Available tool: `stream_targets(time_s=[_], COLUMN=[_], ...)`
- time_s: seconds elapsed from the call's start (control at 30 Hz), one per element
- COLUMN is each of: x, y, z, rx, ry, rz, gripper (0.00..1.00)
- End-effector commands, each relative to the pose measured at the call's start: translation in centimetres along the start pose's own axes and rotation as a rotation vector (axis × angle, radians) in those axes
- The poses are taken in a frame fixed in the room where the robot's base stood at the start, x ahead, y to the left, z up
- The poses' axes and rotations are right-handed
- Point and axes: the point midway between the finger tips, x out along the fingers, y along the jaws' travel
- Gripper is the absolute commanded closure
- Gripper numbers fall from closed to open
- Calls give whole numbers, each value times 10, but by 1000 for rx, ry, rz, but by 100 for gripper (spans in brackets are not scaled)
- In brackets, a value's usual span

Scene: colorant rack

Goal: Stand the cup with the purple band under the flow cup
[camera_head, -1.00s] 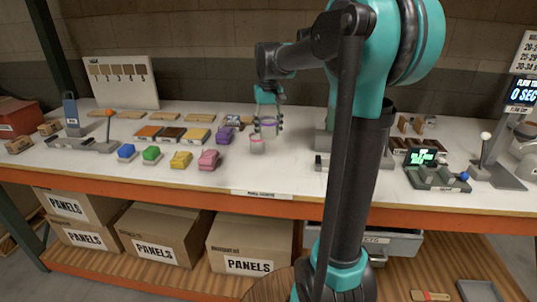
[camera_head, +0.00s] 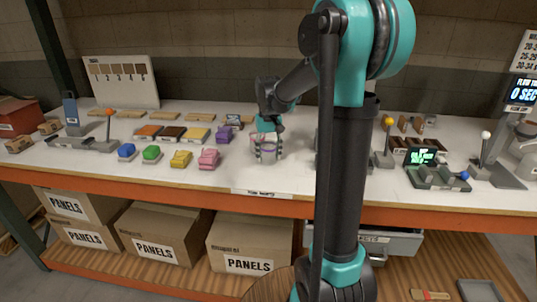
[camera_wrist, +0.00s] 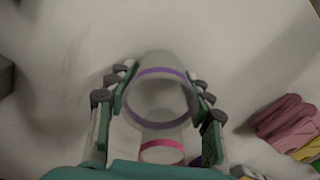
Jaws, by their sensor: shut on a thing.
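My gripper (camera_head: 267,150) is shut on a clear cup with a purple band (camera_wrist: 160,72), above or on the white bench. In the wrist view the fingers (camera_wrist: 160,98) press on both sides of this cup. A second cup with a pink band (camera_wrist: 163,152) shows just past it, nearer the bottom of that view; I cannot tell whether they touch. In the head view the gripper overlaps the cups. A grey round vessel (camera_head: 526,131), apparently the flow cup, is at the far right edge under a "0 SEC" display (camera_head: 521,92), partly cut off.
Coloured blocks, including a pink one (camera_head: 209,158), lie left of my gripper. A lever stand (camera_head: 497,174) and a device with a green screen (camera_head: 421,157) stand at the right. My arm hides part of the bench between. The bench front edge (camera_head: 200,187) is near.

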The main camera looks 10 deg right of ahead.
Motion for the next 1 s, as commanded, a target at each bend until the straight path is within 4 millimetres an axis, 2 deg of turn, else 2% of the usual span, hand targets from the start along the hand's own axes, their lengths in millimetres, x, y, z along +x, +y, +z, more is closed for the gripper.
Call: stream_targets(time_s=[0.1, 0.13, 0.3, 0.67, 0.87, 1.0], x=[2, 3, 2, -1, -27, -56], y=[0, 0, 0, 0, 0, 0], z=[0, 0, 0, 0, 0, 0], rx=[0, 0, 0, 0, 0, 0], ry=[0, 0, 0, 0, 0, 0], rz=[0, 0, 0, 0, 0, 0], gripper=[69, 48, 28, 28, 28, 28])
